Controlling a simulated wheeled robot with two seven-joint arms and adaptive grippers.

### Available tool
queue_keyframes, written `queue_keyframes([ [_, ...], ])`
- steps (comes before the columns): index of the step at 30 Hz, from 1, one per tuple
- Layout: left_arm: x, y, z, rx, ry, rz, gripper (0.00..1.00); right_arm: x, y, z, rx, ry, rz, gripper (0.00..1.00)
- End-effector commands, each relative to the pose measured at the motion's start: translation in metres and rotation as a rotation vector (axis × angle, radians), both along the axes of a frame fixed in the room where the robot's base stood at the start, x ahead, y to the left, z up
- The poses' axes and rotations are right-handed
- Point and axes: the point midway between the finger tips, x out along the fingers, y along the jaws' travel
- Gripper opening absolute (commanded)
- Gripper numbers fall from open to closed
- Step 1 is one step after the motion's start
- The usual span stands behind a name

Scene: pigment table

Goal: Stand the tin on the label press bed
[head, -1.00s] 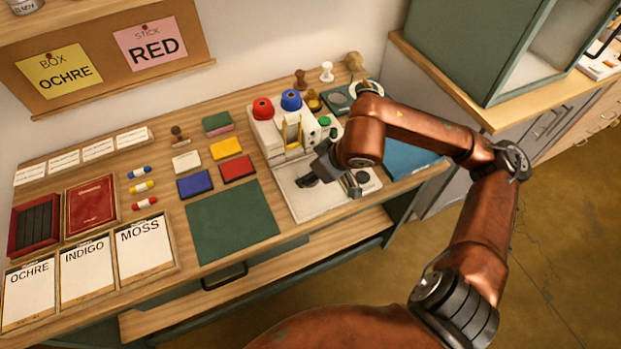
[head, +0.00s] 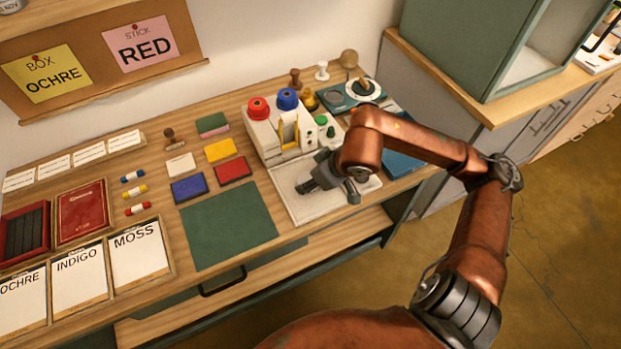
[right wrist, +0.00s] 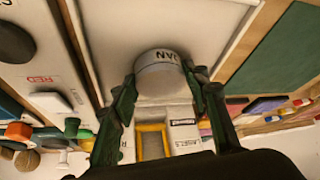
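The tin (right wrist: 160,78) is a pale, round, short can with dark lettering, seen between the fingertips of my right gripper (right wrist: 163,88) in the right wrist view. Both fingers lie against its sides. The white label press bed (right wrist: 125,35) is behind it; I cannot tell whether the tin touches the bed. In the head view my right gripper (head: 317,183) is low over the press bed (head: 298,209), and I cannot make out the tin there. The label press (head: 275,140) stands at the bed's back, with red and blue knobs. My left gripper is not in view.
A green mat (head: 228,226) lies left of the bed. Colored pads, including a red one (head: 233,170), lie beyond it. A dark green plate (head: 343,97) with a white ring is behind my right arm. A blue item (head: 400,164) lies to the right.

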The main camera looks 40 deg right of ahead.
Motion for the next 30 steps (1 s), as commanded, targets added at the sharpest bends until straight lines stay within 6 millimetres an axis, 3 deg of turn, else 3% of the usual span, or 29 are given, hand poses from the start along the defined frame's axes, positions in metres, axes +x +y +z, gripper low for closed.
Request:
queue_keyframes([
  [7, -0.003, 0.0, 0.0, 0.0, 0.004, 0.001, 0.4, 0.0, 0.0, 0.0, 0.0, 0.0, 0.0, 0.59],
  [19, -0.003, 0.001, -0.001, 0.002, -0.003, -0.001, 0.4, 0.0, 0.0, 0.005, 0.0, 0.0, 0.0, 0.59],
  [30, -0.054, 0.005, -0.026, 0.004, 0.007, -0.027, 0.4, -0.035, -0.006, 0.068, -0.004, -0.003, -0.002, 0.59],
])
